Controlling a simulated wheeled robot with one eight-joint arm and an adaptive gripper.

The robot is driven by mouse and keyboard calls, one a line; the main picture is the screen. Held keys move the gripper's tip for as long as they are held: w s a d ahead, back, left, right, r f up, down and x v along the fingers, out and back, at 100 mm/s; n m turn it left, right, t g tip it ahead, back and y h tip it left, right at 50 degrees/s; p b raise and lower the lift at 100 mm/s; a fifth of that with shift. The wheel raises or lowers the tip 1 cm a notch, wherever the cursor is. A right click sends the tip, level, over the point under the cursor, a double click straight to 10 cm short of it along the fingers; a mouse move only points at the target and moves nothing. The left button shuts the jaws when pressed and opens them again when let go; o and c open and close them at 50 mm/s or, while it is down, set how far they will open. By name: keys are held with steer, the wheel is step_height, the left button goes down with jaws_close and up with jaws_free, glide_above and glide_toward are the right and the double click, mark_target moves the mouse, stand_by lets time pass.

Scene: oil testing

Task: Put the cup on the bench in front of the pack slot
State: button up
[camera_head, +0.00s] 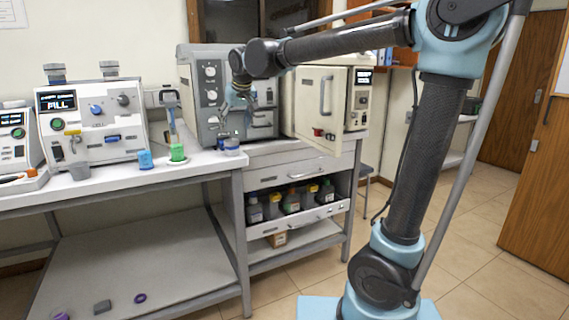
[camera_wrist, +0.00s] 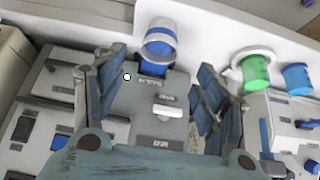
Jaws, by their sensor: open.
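A clear cup with a blue band (camera_wrist: 160,44) stands upright on the white bench (camera_wrist: 215,38) in the wrist view, in front of a blue part of the grey machine below me. It also shows near the bench edge in the head view (camera_head: 231,147). My gripper (camera_head: 236,107) is open and empty, in front of the grey cabinet (camera_head: 207,85). In the wrist view my gripper's fingers (camera_wrist: 163,59) are spread apart, with the cup just beyond the gap between their tips. I see no clear label that marks the pack slot.
A green cup (camera_head: 177,153) on a white dish, a blue cup (camera_head: 145,160) and a grey cup (camera_head: 78,171) stand along the bench to the left. A white tester (camera_head: 93,122) stands behind them. The cream cabinet door (camera_head: 321,100) stands right of my gripper.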

steer(key=s+d+f+m+h, duration=0.1)
steer(key=s+d+f, duration=0.15)
steer(key=d, duration=0.65)
steer(key=s+d+f+m+g, duration=0.15)
steer(key=d+f, duration=0.25)
steer(key=d, duration=0.4)
steer(key=s+d+f+h, duration=0.1)
steer(key=s+d+f, duration=0.2)
steer(key=d, duration=0.6)
steer(key=s+d+f+m+g+h, duration=0.1)
steer(key=s+d+f+m+g, duration=0.1)
steer(key=s+d+f, duration=1.5)
steer(key=shift+s+f+m, duration=0.85)
steer(key=shift+s+f, duration=0.05)
steer(key=shift+s, duration=0.1)
steer(key=shift+d, duration=0.1)
